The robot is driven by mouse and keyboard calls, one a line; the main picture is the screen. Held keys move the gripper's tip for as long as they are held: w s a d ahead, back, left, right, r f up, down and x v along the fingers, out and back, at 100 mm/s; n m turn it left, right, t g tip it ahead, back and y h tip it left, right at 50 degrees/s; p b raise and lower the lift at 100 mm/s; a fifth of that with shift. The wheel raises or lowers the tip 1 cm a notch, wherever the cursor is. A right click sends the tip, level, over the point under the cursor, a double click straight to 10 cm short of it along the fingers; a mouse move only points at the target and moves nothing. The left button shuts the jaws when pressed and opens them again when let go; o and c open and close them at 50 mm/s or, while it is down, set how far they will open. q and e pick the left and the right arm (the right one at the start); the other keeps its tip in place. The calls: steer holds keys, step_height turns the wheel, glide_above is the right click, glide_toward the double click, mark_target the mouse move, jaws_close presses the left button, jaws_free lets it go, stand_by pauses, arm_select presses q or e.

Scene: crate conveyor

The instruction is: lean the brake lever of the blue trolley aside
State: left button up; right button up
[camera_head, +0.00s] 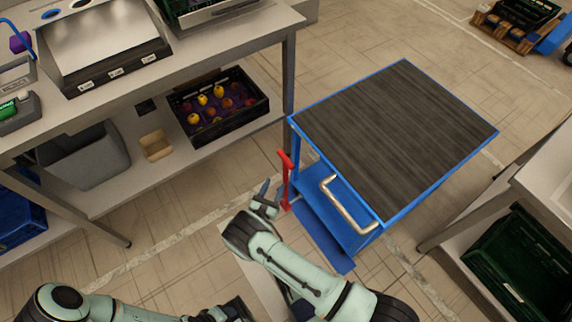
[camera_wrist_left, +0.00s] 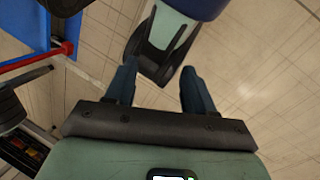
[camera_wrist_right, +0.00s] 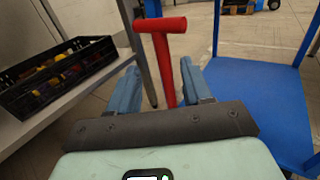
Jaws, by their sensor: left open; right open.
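The blue trolley (camera_head: 333,230) has a dark wood-grain top (camera_head: 405,130) and a metal push handle (camera_head: 349,203). Its red brake lever (camera_head: 286,178) with a T-shaped top stands about upright at the trolley's near left corner. In the right wrist view the red brake lever (camera_wrist_right: 164,60) shows between the fingers, its crossbar above them. My right gripper (camera_head: 268,197) is open close to the lever; I cannot tell if it touches. My left gripper (camera_wrist_left: 158,90) is open and empty, low at the bottom of the head view, with the red lever (camera_wrist_left: 62,49) at the left of its wrist view.
A workbench with a lower shelf (camera_head: 150,182) stands on the left; a black crate of fruit (camera_head: 216,121) is on that shelf, near the lever. Another table stands at right with a green crate (camera_head: 520,262) beneath. Tiled floor (camera_head: 190,250) is clear between bench and trolley.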

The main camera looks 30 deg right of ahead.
mark_target(284, 166)
arm_select(q)
steer(key=shift+w+a+f+t+b, duration=0.15)
steer(key=shift+w+a+f+b, duration=0.15)
steer(key=shift+w+f, duration=0.2)
steer(key=shift+w+a+f+t+b, duration=0.2)
steer(key=shift+w+f+b, duration=0.15)
steer(key=shift+w, duration=0.25)
arm_select(e)
steer(key=x, duration=1.1)
steer(key=shift+w+d, duration=0.1)
steer(key=shift+w, duration=0.05)
